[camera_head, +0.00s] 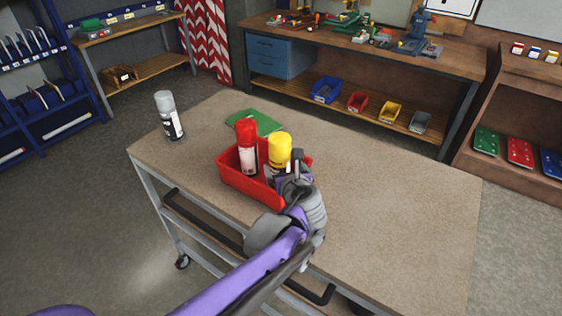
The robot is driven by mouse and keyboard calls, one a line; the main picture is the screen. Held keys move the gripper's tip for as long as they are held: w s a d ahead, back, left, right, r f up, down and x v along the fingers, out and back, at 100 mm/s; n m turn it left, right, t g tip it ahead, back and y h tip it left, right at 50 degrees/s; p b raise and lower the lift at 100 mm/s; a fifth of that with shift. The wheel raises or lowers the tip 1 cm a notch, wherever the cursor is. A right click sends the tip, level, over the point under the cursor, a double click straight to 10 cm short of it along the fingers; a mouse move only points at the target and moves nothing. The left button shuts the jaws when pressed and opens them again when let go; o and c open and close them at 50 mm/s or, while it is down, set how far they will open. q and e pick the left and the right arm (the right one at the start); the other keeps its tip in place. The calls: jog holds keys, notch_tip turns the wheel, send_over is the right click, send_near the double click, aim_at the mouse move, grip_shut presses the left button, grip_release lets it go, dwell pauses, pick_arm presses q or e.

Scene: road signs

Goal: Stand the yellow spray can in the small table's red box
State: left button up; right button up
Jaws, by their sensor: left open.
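The red box (232,183) sits on the small table (390,210). A red spray can (247,150) stands upright in its left part. The yellow spray can (280,148) is upright in the right part of the box. Its lower end is hidden behind my left gripper and the box wall, so I cannot see whether it touches the box floor. My left gripper (284,172) is at the yellow can's lower body, with its jaws open and close to the can. My right gripper is not in view.
A white and grey spray can (169,116) stands at the table's left corner. A green flat item (255,122) lies behind the box. The table's right side is clear. A workbench (365,60) with small bins beneath stands behind.

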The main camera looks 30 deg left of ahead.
pick_arm(q)
jog(key=s+d+f+n+g+h, duration=0.1)
jog(key=s+d+f+n+h, duration=0.1)
jog(key=s+n, duration=0.4)
jog(key=s+d+f+n+g+h, duration=0.1)
jog(key=s+d+f+n+h, duration=0.1)
jog(key=s+f+n, duration=0.3)
jog(key=s+d+f+n+g+h, duration=0.2)
jog(key=s+d+f+n, duration=0.1)
jog(key=s+n, duration=0.4)
jog(key=shift+s+f+n, duration=0.1)
jog(key=shift+s+n, duration=0.05)
jog(key=shift+n, duration=0.7)
jog(key=shift+s+f+n, duration=0.1)
jog(key=shift+n, duration=0.75)
jog(key=s+d+n+h, duration=0.1)
jog(key=n, duration=0.1)
jog(key=s+d+f+n+h, duration=0.1)
jog(key=n, duration=0.1)
jog(key=s+d+f+n, duration=0.1)
jog(key=n, duration=0.1)
jog(key=shift+s+d+f+n+g+h, duration=0.1)
jog(key=shift+s+d+n+g+h, duration=0.05)
jog(key=shift+d+n+g+h, duration=0.2)
